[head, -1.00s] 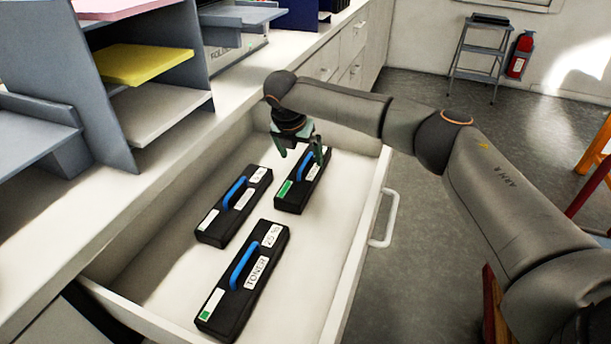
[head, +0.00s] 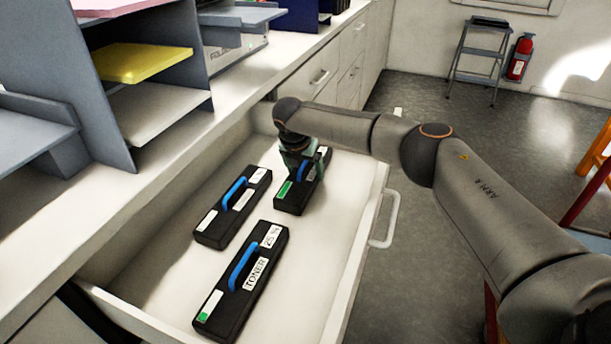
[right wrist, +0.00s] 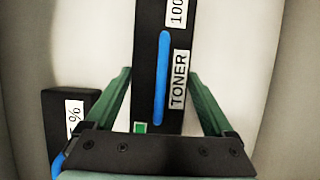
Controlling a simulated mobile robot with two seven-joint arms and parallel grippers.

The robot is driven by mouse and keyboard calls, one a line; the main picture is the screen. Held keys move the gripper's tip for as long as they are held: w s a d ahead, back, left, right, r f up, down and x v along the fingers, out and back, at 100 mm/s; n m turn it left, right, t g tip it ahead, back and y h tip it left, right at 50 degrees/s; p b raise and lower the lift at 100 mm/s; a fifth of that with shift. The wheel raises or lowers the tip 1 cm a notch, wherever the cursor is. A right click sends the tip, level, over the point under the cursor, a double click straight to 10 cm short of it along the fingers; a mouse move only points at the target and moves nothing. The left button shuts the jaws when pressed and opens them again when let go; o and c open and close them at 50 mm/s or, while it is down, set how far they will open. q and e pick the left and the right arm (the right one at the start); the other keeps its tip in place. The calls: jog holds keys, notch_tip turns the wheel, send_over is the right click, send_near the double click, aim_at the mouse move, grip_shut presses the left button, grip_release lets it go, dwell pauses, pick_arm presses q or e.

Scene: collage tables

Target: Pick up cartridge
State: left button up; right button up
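Three black toner cartridges with blue handles lie in an open white drawer (head: 345,235). My right gripper (head: 302,172) is at the far right cartridge (head: 294,205) and hides part of its top. In the right wrist view, this cartridge (right wrist: 145,50) shows a blue handle, "TONER" and "100" labels and a green mark. The near cartridge (head: 227,308) has a partly readable "25" label. My left gripper is out of view.
A grey shelf organizer (head: 105,120) with a yellow tray (head: 145,64) stands on the white counter (head: 110,205) left of the drawer. The drawer handle (head: 392,218) juts out at right. A step stool (head: 477,65) and a fire extinguisher (head: 519,57) stand far back.

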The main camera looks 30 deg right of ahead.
grip_shut()
jog(key=shift+r, duration=0.1)
dwell(0.4)
jog(key=shift+r, duration=0.1)
